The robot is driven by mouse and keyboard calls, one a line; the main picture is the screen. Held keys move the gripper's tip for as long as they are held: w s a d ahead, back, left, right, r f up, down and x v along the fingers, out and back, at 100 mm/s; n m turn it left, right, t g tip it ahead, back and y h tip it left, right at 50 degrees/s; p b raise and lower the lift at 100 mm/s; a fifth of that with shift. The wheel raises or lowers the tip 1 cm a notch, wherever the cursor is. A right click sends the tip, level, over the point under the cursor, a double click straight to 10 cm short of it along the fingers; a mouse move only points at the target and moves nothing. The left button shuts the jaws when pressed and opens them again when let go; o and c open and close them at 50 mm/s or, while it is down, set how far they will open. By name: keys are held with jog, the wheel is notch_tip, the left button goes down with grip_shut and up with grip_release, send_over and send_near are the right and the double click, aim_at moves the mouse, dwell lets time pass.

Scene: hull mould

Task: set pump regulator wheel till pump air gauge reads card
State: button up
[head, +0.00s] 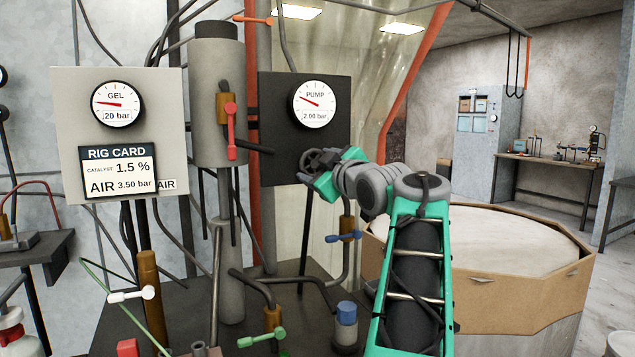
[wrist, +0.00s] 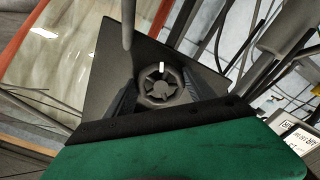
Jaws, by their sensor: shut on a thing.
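The pump air gauge (head: 315,102) is a white dial marked PUMP on a dark panel (head: 275,140); it reads 2.00 bar. The rig card (head: 118,172) on the pale panel at left reads AIR 3.50 bar and catalyst 1.5 %. The regulator wheel is a dark spoked wheel (wrist: 160,86) with a white mark at its top in the wrist view. In the head view it is mostly hidden by my gripper (head: 322,172), below the pump gauge. My gripper also shows in the wrist view (wrist: 162,92), with its dark fingers on both sides of the wheel, shut on it.
A gel gauge (head: 117,103) reading 20 bar is above the card. A red-handled valve (head: 230,130) is left of the dark panel, and a blue-handled valve (head: 345,237) is below my gripper. Several pipes and hoses run around the bench. A large round mould (head: 500,300) stands at right.

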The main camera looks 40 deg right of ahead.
jog(key=n+b, duration=0.3)
jog(key=n, duration=0.1)
jog(key=shift+d+f, duration=0.1)
jog(key=shift+f, duration=0.05)
jog(key=shift+r+n+b, duration=0.2)
jog(key=shift+n+b, duration=0.65)
jog(key=shift+n, duration=0.95)
jog(key=o, duration=1.4)
jog(key=shift+r, duration=0.1)
jog(key=shift+s, duration=0.1)
jog(key=b+v, duration=0.1)
jog(key=v, duration=0.6)
jog(key=shift+s, duration=0.35)
